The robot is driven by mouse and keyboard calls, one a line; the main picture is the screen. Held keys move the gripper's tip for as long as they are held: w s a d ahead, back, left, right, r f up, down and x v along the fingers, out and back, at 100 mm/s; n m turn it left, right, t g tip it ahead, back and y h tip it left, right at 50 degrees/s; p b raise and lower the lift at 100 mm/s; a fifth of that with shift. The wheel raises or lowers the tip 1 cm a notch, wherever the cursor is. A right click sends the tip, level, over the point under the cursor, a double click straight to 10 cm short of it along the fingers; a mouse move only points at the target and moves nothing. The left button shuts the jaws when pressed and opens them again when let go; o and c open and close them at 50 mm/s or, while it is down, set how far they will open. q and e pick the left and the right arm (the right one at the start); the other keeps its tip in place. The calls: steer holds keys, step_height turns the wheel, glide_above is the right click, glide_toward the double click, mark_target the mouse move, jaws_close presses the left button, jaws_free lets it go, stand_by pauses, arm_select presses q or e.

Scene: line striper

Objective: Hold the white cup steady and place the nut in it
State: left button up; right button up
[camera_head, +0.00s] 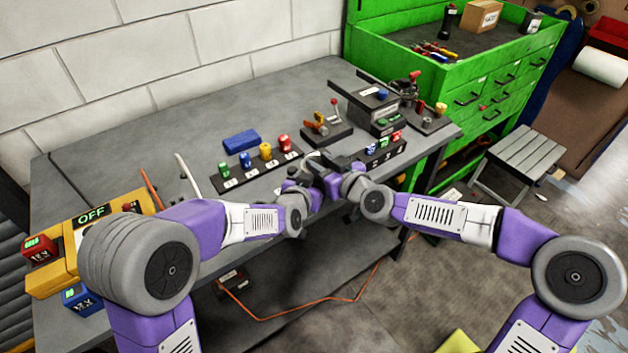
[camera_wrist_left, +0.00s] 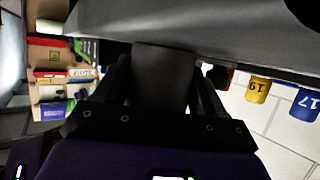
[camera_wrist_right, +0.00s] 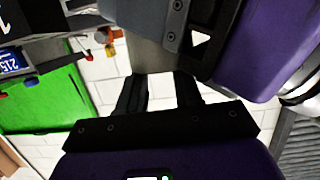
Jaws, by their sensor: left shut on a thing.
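In the left wrist view my left gripper (camera_wrist_left: 160,95) is shut on a dark grey, wide cylinder (camera_wrist_left: 163,75). I cannot tell whether this is the white cup, as it looks shaded. In the right wrist view the fingers of my right gripper (camera_wrist_right: 161,88) stand apart, with pale wall showing between them. A grey piece (camera_wrist_right: 152,55) lies at or just beyond their tips; I cannot tell if they touch it. In the head view my left gripper (camera_head: 308,178) and right gripper (camera_head: 335,180) are close together over the table's front edge. I cannot make out the nut.
Coloured cylinders stand on a black rack (camera_head: 255,172) on the grey table (camera_head: 110,145), with a blue block (camera_head: 241,141) behind. Lever fixtures (camera_head: 326,125) stand at back right. A yellow box marked OFF (camera_head: 97,212) is left. A green cabinet (camera_head: 490,75) and stool (camera_head: 515,160) are right.

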arm_select(q)
steer(key=r, duration=0.1)
steer(key=d+r, duration=0.1)
steer(key=shift+w+r+t, duration=0.2)
steer(key=shift+r+t, duration=0.1)
steer(key=shift+r, duration=0.1)
arm_select(e)
steer(key=f, duration=0.3)
steer(key=shift+s+d+f+g, duration=0.1)
steer(key=shift+s+d+g, duration=0.25)
steer(key=shift+g, duration=0.05)
arm_select(q)
steer(key=shift+o, duration=1.1)
steer(key=shift+w+a+f, duration=0.15)
steer(key=shift+w+a, duration=0.05)
steer(key=shift+a, duration=0.25)
steer(key=shift+c, duration=1)
arm_select(e)
steer(key=s+d+r, duration=0.3)
steer(key=s+r, duration=0.1)
steer(key=s, duration=0.1)
steer(key=shift+s+d+r+t, duration=0.3)
steer(key=shift+s+d+r, duration=0.05)
steer(key=shift+s+d, duration=0.05)
arm_select(q)
steer(key=shift+f, duration=0.1)
steer(key=o, duration=1.1)
steer(key=shift+d, duration=0.25)
arm_select(e)
steer(key=shift+a, duration=0.1)
